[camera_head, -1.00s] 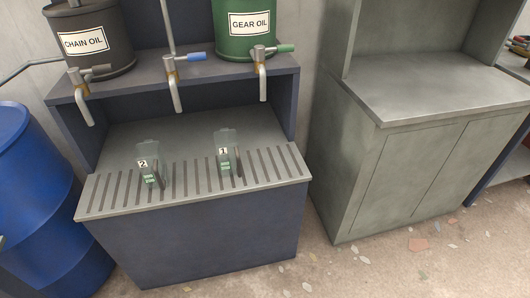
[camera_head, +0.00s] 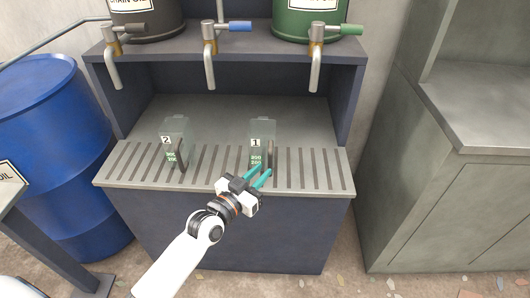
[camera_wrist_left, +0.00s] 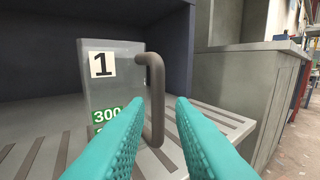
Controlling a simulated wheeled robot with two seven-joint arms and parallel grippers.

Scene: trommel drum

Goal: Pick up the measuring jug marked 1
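The measuring jug marked 1 (camera_head: 262,130) stands upright on the slotted grate of the bench. It is clear, with a white label "1", green markings and a dark handle. In the left wrist view the jug (camera_wrist_left: 112,72) is just ahead, its brown-grey handle (camera_wrist_left: 154,100) on its right side, lying between the lines of my fingers. My left gripper (camera_head: 262,178) is open, with teal fingers pointing at the jug from the front; the wrist view shows the fingers apart (camera_wrist_left: 160,135) with nothing between their tips. My right gripper is not in view.
A similar jug marked 2 (camera_head: 172,140) stands to the left on the grate (camera_head: 215,172). Taps with spouts (camera_head: 316,60) hang from the shelf above. A blue drum (camera_head: 60,150) stands left and a grey cabinet (camera_head: 450,190) right.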

